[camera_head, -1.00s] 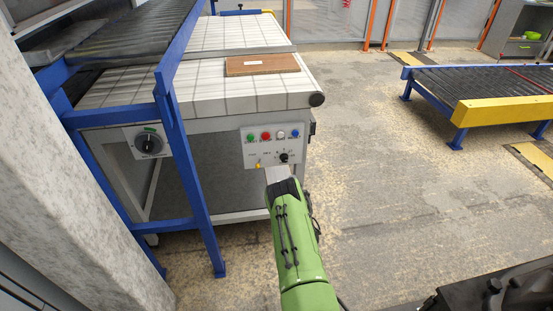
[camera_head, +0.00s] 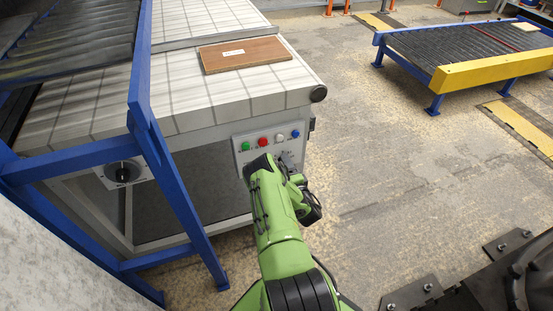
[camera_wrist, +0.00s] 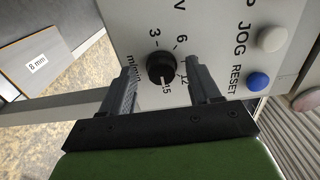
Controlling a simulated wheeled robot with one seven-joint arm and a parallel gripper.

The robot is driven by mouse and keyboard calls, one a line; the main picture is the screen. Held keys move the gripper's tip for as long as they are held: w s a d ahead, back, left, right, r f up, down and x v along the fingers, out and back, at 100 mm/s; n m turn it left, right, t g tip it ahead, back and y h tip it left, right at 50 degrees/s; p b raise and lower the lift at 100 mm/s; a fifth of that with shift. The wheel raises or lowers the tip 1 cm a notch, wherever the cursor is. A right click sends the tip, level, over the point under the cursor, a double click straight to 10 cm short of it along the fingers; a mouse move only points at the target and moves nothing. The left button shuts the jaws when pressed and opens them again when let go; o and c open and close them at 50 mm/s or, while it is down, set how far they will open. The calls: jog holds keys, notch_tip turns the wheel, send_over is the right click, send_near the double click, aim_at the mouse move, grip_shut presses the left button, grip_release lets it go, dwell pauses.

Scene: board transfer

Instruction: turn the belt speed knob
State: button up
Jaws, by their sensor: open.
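The belt speed knob (camera_wrist: 160,67) is black and round, on a pale panel with a printed scale in m/min; 3, 6, 12 and 15 are legible. In the wrist view its pale pointer line lies toward the 15. My gripper (camera_wrist: 159,72) is open, one finger on either side of the knob. A small gap seems to show at each side, but I cannot tell whether either finger touches it. In the head view the control panel (camera_head: 240,161) shows, while my arm hides the knob and most of the gripper.
Green (camera_head: 245,146), red (camera_head: 263,141), white (camera_head: 280,137) and blue (camera_head: 295,133) buttons sit above the knob. A brown board (camera_head: 245,55) lies on the belt (camera_head: 210,106). A blue frame (camera_head: 165,150) stands left.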

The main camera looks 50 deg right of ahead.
jog(key=shift+s, duration=0.1)
jog(key=c, duration=1)
jog(key=shift+c, duration=0.2)
jog(key=shift+n+p, duration=0.45)
jog(key=shift+n, duration=12.85)
